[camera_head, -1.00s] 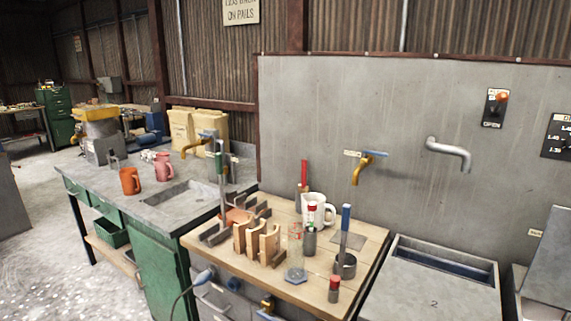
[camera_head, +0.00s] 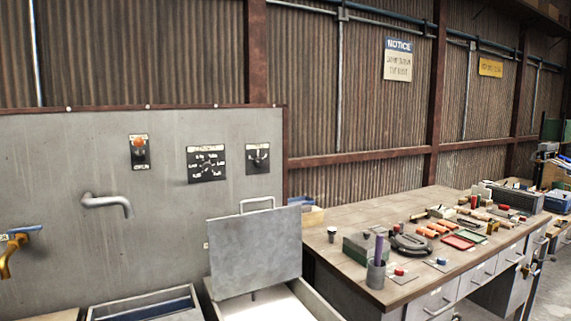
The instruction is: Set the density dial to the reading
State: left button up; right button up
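Two black dial plates are on the grey wall panel. The larger dial plate (camera_head: 206,164) has white markings around a central knob, and its lettering is too small to read. A smaller dial plate (camera_head: 258,159) with a knob is to its right. I cannot tell from the lettering which one is the density dial. No reading can be made out. Neither of my grippers is in view.
A wooden workbench (camera_head: 345,262) with many tools fills the right.

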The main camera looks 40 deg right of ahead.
aim_at(207, 167)
jog(key=z, duration=0.75)
jog(key=l+u, duration=0.1)
jog(key=k, duration=0.05)
